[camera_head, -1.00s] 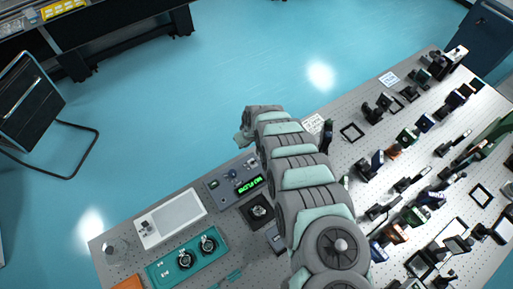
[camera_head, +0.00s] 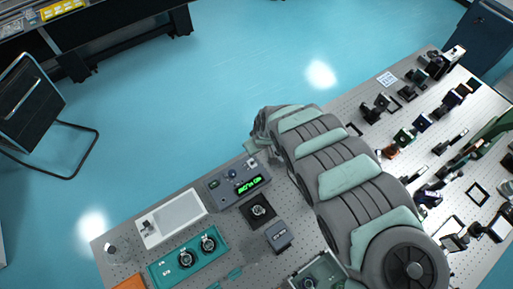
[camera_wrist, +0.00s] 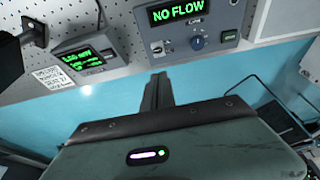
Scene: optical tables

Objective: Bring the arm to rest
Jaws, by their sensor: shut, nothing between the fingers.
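My arm, in grey links with pale green pads, reaches over the optical table (camera_head: 130,235) in the head view. My gripper (camera_wrist: 158,90) shows in the wrist view as a dark narrow pair of fingers pressed together, with nothing between them. It is above the blue floor, apart from the table's instruments. In the head view the arm's far end hangs near the table's far edge, and the fingertips cannot be told apart there.
A controller reading "NO FLOW" (camera_wrist: 190,15) is close to the gripper, beside a smaller green-display unit (camera_wrist: 85,58). A teal tray (camera_head: 160,270) and a white-topped box (camera_head: 172,218) are left. Several optics mounts crowd the right. A chair (camera_head: 30,95) stands on open floor.

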